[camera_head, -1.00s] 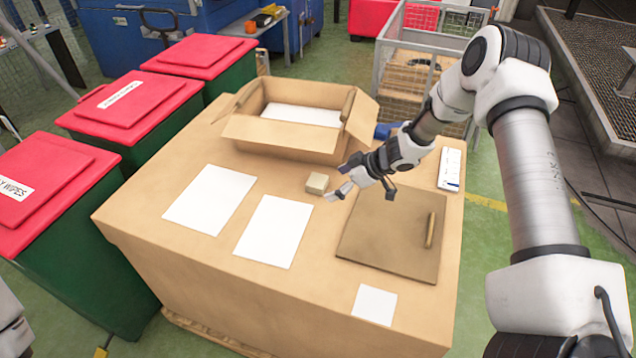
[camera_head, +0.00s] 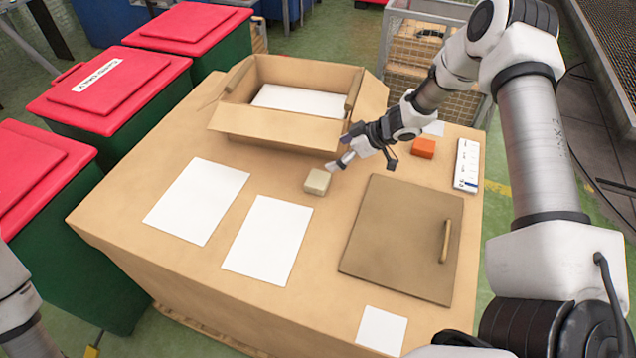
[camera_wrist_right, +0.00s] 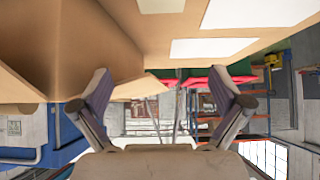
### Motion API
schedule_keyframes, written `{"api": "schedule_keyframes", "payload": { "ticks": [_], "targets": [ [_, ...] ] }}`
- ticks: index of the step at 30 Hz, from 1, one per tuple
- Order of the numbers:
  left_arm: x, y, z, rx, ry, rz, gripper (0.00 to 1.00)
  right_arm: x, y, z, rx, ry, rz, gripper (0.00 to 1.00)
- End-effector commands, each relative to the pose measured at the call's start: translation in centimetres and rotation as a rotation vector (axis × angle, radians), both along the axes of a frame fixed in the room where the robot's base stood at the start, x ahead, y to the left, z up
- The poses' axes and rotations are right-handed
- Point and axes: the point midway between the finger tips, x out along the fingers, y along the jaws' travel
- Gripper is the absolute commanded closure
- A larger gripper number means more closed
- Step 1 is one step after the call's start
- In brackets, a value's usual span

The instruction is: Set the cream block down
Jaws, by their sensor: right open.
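The cream block (camera_head: 317,182) sits on the cardboard-coloured table top (camera_head: 290,174), just in front of the open carton (camera_head: 275,128). My right gripper (camera_head: 342,161) is open and empty, up and to the right of the block in the head view, with a small gap visible between them. In the right wrist view its two fingers (camera_wrist_right: 160,95) are spread wide with nothing between them. A pale patch at the top edge there may be the block, but I cannot tell. My left gripper is out of view.
White sheets (camera_head: 268,240) lie left of and in front of the block. A brown board with a handle (camera_head: 395,240) lies to its right. An orange block (camera_head: 423,148) and a white strip (camera_head: 467,165) are at the right edge. Red-lidded bins (camera_head: 110,85) stand left.

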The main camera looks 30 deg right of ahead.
Motion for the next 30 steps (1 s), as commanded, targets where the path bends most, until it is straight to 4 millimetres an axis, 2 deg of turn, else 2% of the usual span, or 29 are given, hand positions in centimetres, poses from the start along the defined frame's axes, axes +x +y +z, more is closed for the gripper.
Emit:
{"api": "schedule_keyframes", "payload": {
  "ticks": [9,15,23,30],
  "targets": [
    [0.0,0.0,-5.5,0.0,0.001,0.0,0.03,0.0,0.0,-5.5,0.0,0.0,0.0,0.0],
    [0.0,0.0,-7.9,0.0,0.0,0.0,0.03,0.0,0.1,-7.9,-0.001,0.0,0.001,0.0],
    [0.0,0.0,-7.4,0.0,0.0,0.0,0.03,1.6,1.6,-9.8,-0.002,0.001,0.002,0.0],
    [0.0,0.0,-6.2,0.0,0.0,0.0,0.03,3.9,3.5,-12.5,-0.003,0.002,0.002,0.0]
  ]
}}
